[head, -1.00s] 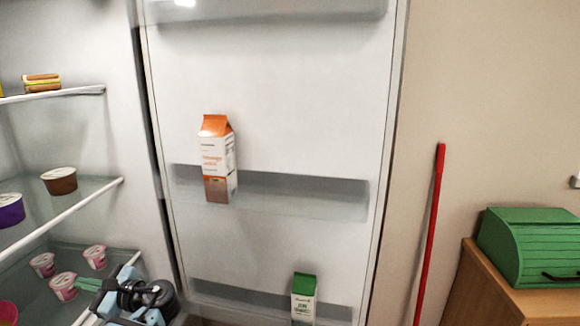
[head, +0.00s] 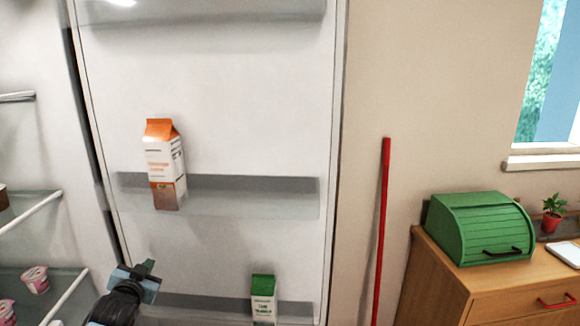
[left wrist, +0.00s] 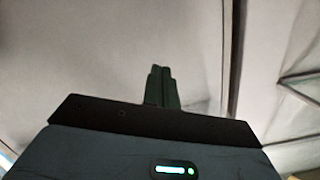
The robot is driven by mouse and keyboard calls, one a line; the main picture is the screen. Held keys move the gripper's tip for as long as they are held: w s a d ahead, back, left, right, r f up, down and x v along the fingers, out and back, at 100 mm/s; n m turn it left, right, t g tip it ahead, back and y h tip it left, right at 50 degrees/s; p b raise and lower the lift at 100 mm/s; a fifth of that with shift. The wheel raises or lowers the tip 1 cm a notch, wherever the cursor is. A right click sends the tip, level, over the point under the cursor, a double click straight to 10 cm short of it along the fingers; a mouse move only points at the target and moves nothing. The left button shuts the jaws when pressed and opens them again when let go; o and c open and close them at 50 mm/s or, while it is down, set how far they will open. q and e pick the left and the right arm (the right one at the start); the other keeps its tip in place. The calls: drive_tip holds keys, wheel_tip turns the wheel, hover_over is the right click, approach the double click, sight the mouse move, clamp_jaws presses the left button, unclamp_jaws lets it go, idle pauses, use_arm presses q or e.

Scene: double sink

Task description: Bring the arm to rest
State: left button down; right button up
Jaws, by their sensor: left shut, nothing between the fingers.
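My left gripper (head: 146,268) shows at the lower left of the head view, in front of the open fridge door, between the fridge shelves and the door. Its fingers (left wrist: 160,86) are together and empty in the left wrist view, with pale fridge surfaces behind them. It holds nothing and appears apart from the cartons. My right gripper is not in view.
An orange-topped carton (head: 165,165) stands in the door's middle bin (head: 250,197). A green-topped carton (head: 263,300) is in the lower bin. Yogurt cups (head: 36,279) sit on the left shelf. A red pole (head: 381,230) and a cabinet with a green bread box (head: 480,228) are right.

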use_arm(q)
drive_tip(key=s+d+f+g+h, duration=0.1)
drive_tip(key=s+d+f+g, duration=0.1)
drive_tip(key=s+d+f, duration=0.6)
drive_tip(key=s+d+f+g+h, duration=0.1)
drive_tip(key=s+d+f+h, duration=0.15)
drive_tip(key=s+f, duration=0.95)
drive_tip(key=s+d+f+g, duration=0.1)
drive_tip(key=s+d, duration=0.3)
drive_tip(key=s, duration=0.8)
drive_tip(key=s+d+f+n+g, duration=0.1)
drive_tip(key=s+d+f, duration=0.3)
drive_tip(key=s, duration=0.8)
drive_tip(key=shift+f+g, duration=0.15)
drive_tip(key=shift+g, duration=0.45)
drive_tip(key=shift+h, duration=0.25)
